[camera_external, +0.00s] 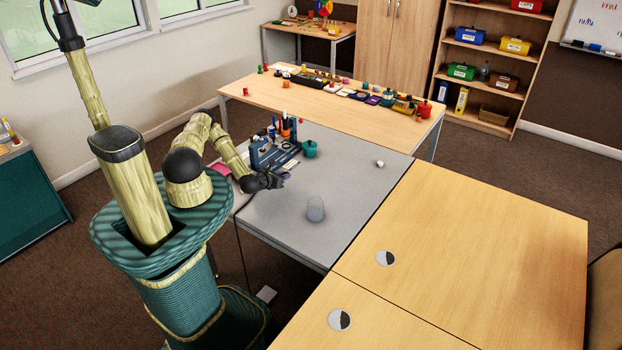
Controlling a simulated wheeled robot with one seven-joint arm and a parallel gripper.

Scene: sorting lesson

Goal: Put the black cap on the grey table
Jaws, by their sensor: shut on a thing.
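The grey table (352,205) stands in the middle of the external view, in front of my body. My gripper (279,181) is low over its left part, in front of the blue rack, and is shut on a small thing. That thing is mostly hidden by the dark fingers, and I cannot make out its shape or colour. I cannot pick out the black cap for certain anywhere in this view. I cannot tell whether the gripper or what it holds touches the tabletop.
Close behind my gripper stand a blue rack (263,155) with upright items and a teal pot (310,149). A clear cup (316,209) and a white ball (380,163) are on the grey table. Its right part is mostly free. A wooden table (470,240) adjoins it.

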